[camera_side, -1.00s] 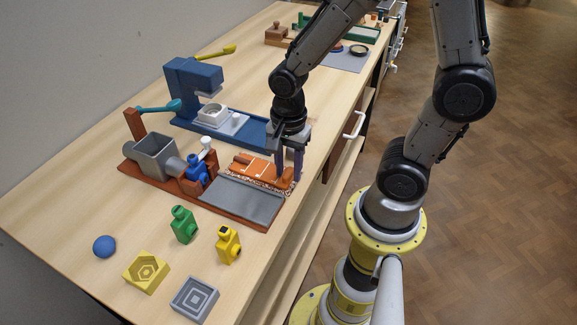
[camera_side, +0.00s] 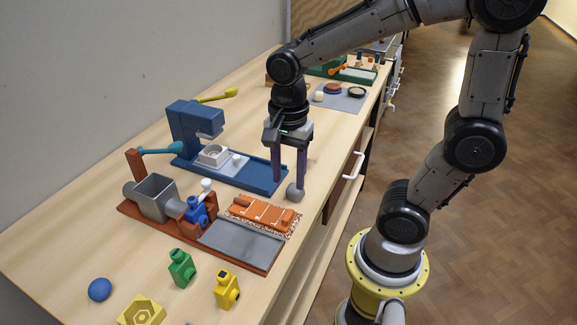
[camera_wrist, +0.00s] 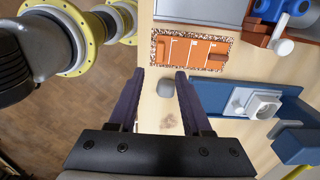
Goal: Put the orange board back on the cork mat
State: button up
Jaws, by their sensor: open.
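The orange board (camera_side: 262,213) lies flat on the speckled cork mat (camera_side: 294,231), behind a grey plate. In the wrist view, the orange board (camera_wrist: 205,57) shows pale lines and raised end blocks, and the cork mat's speckled edge (camera_wrist: 156,50) shows around it. My gripper (camera_side: 289,185) is open, its dark purple fingers pointing down, behind and right of the board and apart from it. In the wrist view, my gripper (camera_wrist: 167,73) has nothing clamped; a small grey rounded thing (camera_wrist: 166,88) shows between its fingers. I cannot tell whether it touches them.
A blue press (camera_side: 195,130) with a long base stands behind the mat. A grey hopper (camera_side: 153,170) stands left on the brown base. Green (camera_side: 181,267) and yellow figures (camera_side: 227,290) and a blue ball (camera_side: 99,290) are in front.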

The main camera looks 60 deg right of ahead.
jog(key=s+r+n+t, duration=0.5)
jog(key=s+r+n, duration=0.1)
jog(key=n, duration=1.2)
jog(key=shift+s+t, duration=0.2)
jog(key=shift+t, duration=0.1)
jog(key=shift+r, duration=0.1)
dwell(0.3)
